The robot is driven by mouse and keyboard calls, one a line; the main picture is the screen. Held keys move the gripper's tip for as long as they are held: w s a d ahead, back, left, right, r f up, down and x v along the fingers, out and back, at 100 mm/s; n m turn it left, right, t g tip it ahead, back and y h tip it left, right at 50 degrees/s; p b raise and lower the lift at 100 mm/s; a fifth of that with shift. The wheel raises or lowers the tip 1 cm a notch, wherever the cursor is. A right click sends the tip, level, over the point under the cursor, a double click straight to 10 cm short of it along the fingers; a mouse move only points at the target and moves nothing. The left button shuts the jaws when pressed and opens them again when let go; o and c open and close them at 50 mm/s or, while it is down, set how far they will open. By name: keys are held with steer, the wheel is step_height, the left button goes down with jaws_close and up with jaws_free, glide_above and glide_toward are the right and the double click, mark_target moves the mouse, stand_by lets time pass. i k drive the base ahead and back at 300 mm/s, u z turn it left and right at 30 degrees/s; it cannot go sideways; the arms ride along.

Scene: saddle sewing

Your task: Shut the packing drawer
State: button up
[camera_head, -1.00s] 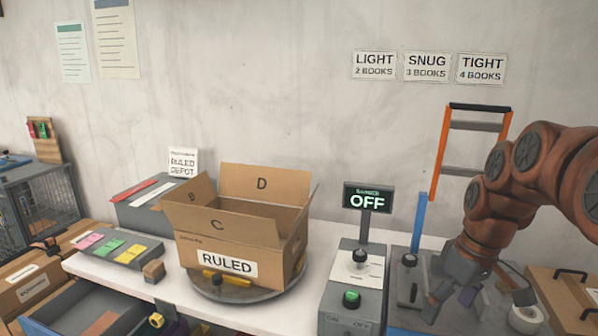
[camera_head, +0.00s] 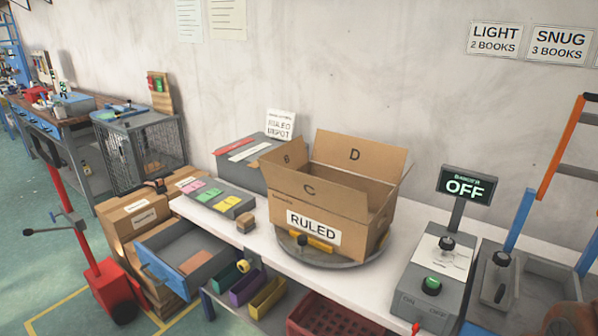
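The packing drawer (camera_head: 158,270) has a blue front and grey inside. It is pulled out from under the left end of the white bench (camera_head: 215,223) and stands open. A flat brown piece (camera_head: 196,262) lies in it. I take this to be the drawer of the task, as it is the only open drawer in view. My gripper is not in view. Only a dark reddish part of my arm shows at the lower right edge, far from the drawer.
An open carton labelled RULED (camera_head: 313,228) sits on a turntable (camera_head: 345,262). Stacked cartons (camera_head: 135,218) stand left of and behind the drawer. A red pallet jack (camera_head: 108,285) stands on the floor farther left. Small coloured bins (camera_head: 245,288) hang right of the drawer. A control box (camera_head: 430,292) reads OFF.

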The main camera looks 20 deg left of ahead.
mark_target(166, 252)
steer(key=u, duration=2.55)
steer(key=i, duration=0.8)
steer(key=u, duration=0.45)
